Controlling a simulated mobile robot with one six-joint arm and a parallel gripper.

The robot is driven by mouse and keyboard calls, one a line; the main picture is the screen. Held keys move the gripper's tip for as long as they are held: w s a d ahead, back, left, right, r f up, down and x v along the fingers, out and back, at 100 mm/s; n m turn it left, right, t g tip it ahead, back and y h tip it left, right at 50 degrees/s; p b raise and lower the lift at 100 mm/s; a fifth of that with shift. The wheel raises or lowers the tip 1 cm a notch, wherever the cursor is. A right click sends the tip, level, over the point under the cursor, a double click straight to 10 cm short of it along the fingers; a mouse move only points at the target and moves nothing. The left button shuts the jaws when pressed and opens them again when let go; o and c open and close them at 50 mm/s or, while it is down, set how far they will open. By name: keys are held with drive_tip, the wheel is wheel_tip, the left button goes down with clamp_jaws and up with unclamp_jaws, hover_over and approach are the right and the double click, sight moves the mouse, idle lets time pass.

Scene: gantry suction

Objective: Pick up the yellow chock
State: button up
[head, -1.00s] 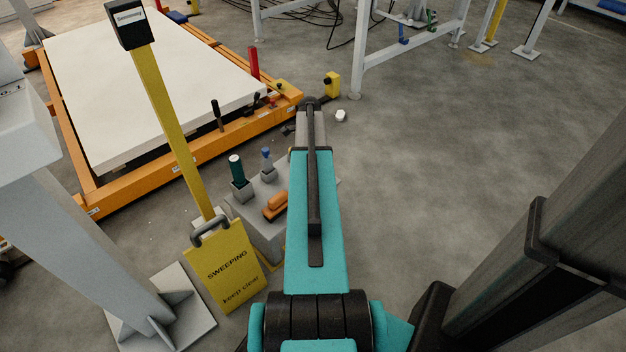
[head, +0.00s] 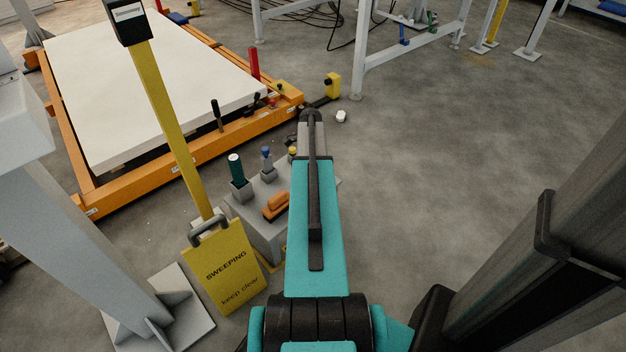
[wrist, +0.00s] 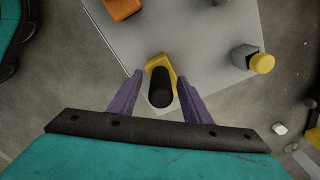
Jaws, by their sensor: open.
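The yellow chock (wrist: 168,62) lies on the grey tabletop in the wrist view, with a black rounded part like a grip (wrist: 160,88) on top of it. My gripper (wrist: 160,76) is open, with one purple finger on each side of the chock. I cannot tell how far above the top the fingertips are, and no contact shows. In the head view my teal arm hides the gripper and the chock.
A yellow-capped post (wrist: 262,63) stands right of the chock.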

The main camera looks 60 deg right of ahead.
clamp_jaws()
idle(0.3)
drive_tip(key=shift+r, duration=0.1)
drive_tip(key=shift+r+p, duration=1.4)
drive_tip(key=shift+r, duration=3.55)
